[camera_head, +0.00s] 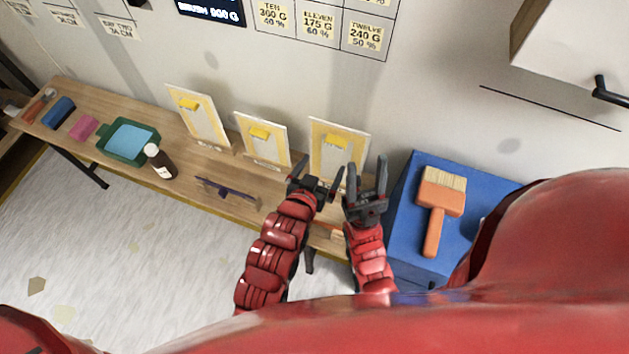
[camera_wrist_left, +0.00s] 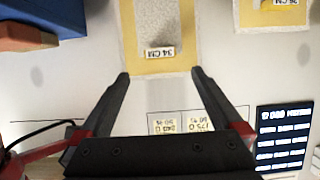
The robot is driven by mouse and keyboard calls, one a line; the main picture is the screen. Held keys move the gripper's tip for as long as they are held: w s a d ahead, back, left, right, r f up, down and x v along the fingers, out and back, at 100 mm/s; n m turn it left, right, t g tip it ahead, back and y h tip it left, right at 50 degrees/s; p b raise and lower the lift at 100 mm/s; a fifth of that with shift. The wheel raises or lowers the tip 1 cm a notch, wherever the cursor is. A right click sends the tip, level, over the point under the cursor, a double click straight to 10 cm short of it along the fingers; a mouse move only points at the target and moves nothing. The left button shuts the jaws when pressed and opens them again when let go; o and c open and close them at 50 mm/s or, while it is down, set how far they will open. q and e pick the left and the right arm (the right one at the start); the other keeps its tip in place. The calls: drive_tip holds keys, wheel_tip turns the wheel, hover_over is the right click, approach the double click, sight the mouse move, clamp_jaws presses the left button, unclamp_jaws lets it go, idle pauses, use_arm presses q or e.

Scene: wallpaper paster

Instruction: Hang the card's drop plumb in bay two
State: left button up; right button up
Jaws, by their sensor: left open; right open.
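In the left wrist view a panel (camera_wrist_left: 158,22) appears upside down with a label reading 34 CM (camera_wrist_left: 160,52). A card (camera_head: 122,27) on the wall at upper left appears to read BAY TWO, 34 CM. My left gripper (camera_head: 317,172) is open and empty in front of the right panel; its fingers (camera_wrist_left: 160,74) show apart. My right gripper (camera_head: 367,165) is open beside it, also empty.
A blue box (camera_head: 403,207) at right carries an orange brush (camera_head: 436,205). The wooden bench (camera_head: 197,160) holds a dark bottle (camera_head: 158,161), a green tray (camera_head: 111,151) and a purple bar-shaped tool (camera_head: 228,193). A white cabinet (camera_head: 575,50) juts out at upper right.

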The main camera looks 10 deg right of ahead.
sight(334, 145)
use_arm(q)
drive_tip(key=x, duration=0.2)
drive_tip(key=p+x, duration=0.1)
drive_tip(key=x, duration=0.2)
drive_tip(key=p+x, duration=0.1)
drive_tip(key=x, duration=0.1)
drive_tip(key=shift+w+d+r, duration=0.15)
drive_tip(key=shift+w+d, duration=0.1)
drive_tip(key=shift+w, duration=0.1)
drive_tip(key=shift+p+x, duration=0.3)
drive_tip(key=shift+x, duration=0.45)
drive_tip(key=c, duration=1.4)
drive_tip(key=shift+r+p, duration=0.95)
drive_tip(key=shift+r, duration=2.45)
